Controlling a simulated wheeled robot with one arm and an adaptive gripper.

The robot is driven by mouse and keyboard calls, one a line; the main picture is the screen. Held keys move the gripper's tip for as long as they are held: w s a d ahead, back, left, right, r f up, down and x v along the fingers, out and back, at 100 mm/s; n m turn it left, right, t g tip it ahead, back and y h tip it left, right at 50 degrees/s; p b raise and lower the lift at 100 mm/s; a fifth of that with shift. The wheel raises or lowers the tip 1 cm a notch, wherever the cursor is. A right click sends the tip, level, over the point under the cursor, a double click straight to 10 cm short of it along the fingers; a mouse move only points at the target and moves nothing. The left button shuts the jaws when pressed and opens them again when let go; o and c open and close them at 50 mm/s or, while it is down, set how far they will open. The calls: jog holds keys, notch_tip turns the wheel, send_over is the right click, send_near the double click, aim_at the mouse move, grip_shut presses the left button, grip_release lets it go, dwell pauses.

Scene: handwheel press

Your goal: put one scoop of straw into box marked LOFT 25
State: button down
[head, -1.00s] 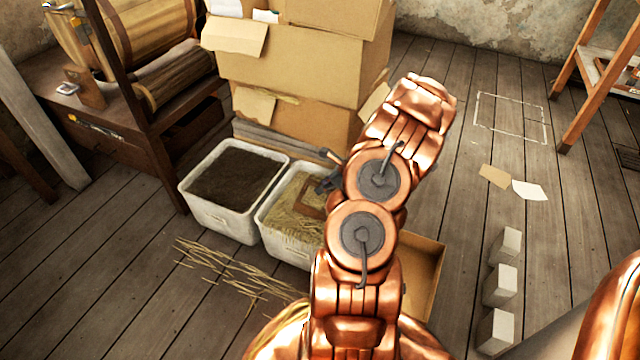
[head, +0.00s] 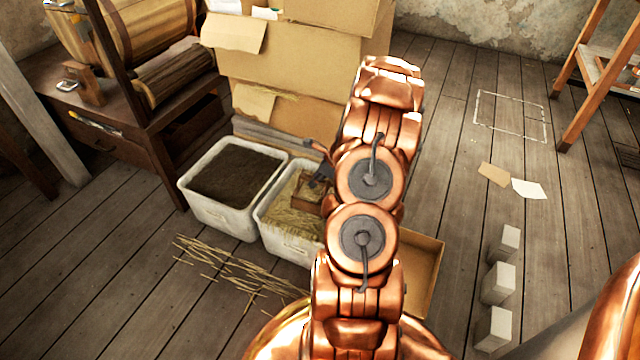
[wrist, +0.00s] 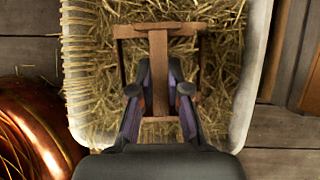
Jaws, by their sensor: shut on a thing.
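My gripper (wrist: 159,90) is shut on the middle bar of a wooden scoop (wrist: 158,42), a brown open frame in the wrist view. The scoop (head: 307,190) is over the straw (head: 290,215) in the right-hand white bin (head: 283,243). Straw shows within its frame; I cannot tell whether it is loaded or the straw lies below. My gripper (head: 320,174) is partly hidden by my arm in the head view. I can read no LOFT 25 mark; cardboard boxes (head: 290,62) are stacked behind the bins.
A white bin of dark soil (head: 235,178) stands left of the straw bin. Loose straw (head: 225,265) lies on the floor in front. An open cardboard box (head: 427,262) is partly hidden by my arm. Several pale blocks (head: 497,283) stand at right, with free floor beyond.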

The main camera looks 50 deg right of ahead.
jog(key=shift+w+a+r+g, duration=0.25)
jog(key=shift+w+r+g, duration=0.05)
jog(key=shift+w, duration=0.15)
jog(key=shift+r+h, duration=0.15)
jog(key=shift+h, duration=0.15)
jog(key=shift+g, duration=0.4)
jog(key=shift+w+a+r+p, duration=0.1)
jog(key=shift+w+r+p, duration=0.05)
jog(key=shift+r, duration=1.7)
jog(key=shift+w+a+r+p, duration=0.1)
jog(key=shift+w+r+p, duration=0.05)
jog(key=shift+r, duration=1.7)
